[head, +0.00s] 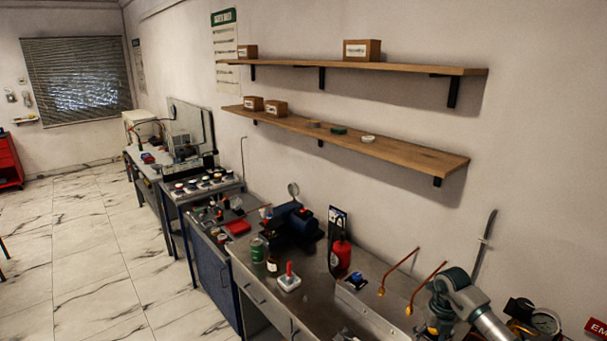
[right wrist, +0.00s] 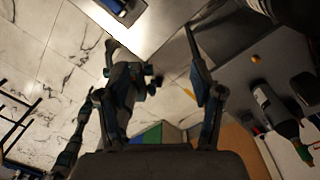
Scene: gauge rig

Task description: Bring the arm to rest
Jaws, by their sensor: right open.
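My right gripper (right wrist: 150,40) shows in the right wrist view with its two dark fingers spread wide apart. Nothing is held between them. Past the fingers I see the marble floor (right wrist: 35,50) on the left and a grey bench surface (right wrist: 165,15) at the top. In the head view, no gripper can be made out. A teal and grey jointed piece (head: 457,296) is at the lower right; I cannot tell whether it is part of the rig or of an arm. My left gripper is in neither view.
The workbench (head: 310,290) along the wall carries a blue machine (head: 292,226), a red cylinder (head: 341,256), a green can (head: 257,250) and copper pipes (head: 399,268). A pressure gauge (head: 545,321) is at bottom right. Two wooden shelves (head: 420,157) hang above.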

